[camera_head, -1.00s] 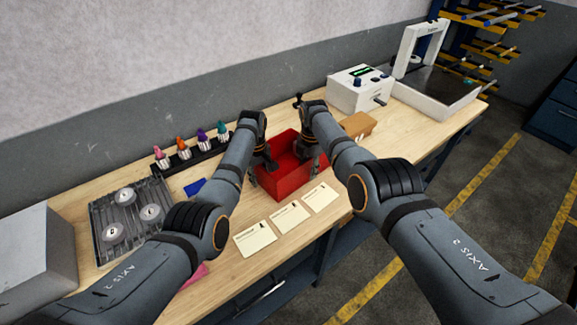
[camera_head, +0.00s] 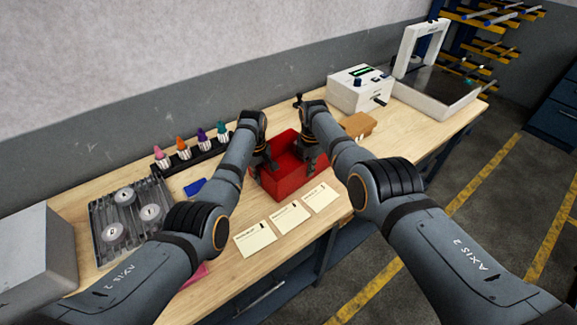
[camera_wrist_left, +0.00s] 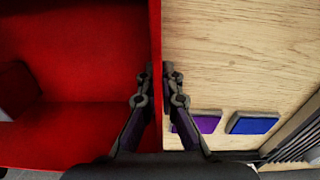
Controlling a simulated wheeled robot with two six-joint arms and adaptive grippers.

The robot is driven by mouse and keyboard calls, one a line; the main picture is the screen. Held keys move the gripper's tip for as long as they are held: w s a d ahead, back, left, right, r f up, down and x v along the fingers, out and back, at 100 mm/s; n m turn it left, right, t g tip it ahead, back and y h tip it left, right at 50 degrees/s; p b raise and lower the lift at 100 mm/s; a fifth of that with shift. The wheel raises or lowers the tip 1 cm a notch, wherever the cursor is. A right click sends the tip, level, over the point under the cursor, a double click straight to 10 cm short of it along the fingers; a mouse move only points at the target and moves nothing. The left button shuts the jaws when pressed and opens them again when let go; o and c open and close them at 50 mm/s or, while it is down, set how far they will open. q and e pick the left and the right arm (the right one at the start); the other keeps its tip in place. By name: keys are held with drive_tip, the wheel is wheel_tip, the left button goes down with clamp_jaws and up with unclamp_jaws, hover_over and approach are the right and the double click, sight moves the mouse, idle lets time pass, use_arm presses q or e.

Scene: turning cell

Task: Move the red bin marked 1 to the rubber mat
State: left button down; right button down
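The red bin (camera_head: 288,186) sits on the wooden bench between my two grippers, open side up. Its number mark cannot be seen. My left gripper (camera_head: 264,165) is at the bin's left wall. In the left wrist view its fingers (camera_wrist_left: 159,85) lie close on both sides of the red wall (camera_wrist_left: 156,35), one inside and one outside. My right gripper (camera_head: 309,161) is at the bin's right wall, its fingers drawn close together there. A dark red block (camera_wrist_left: 18,90) shows inside the bin. I cannot make out a rubber mat.
Left of the bin are a blue piece (camera_head: 195,187), a tray with round parts (camera_head: 101,212) and a rack of coloured-tip holders (camera_head: 190,157). Paper cards (camera_head: 290,216) lie in front. A cardboard box (camera_head: 358,124) and a white instrument (camera_head: 357,92) stand to the right.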

use_arm(q)
drive_tip(key=shift+w+r, duration=0.1)
use_arm(e)
drive_tip(key=shift+r, duration=0.15)
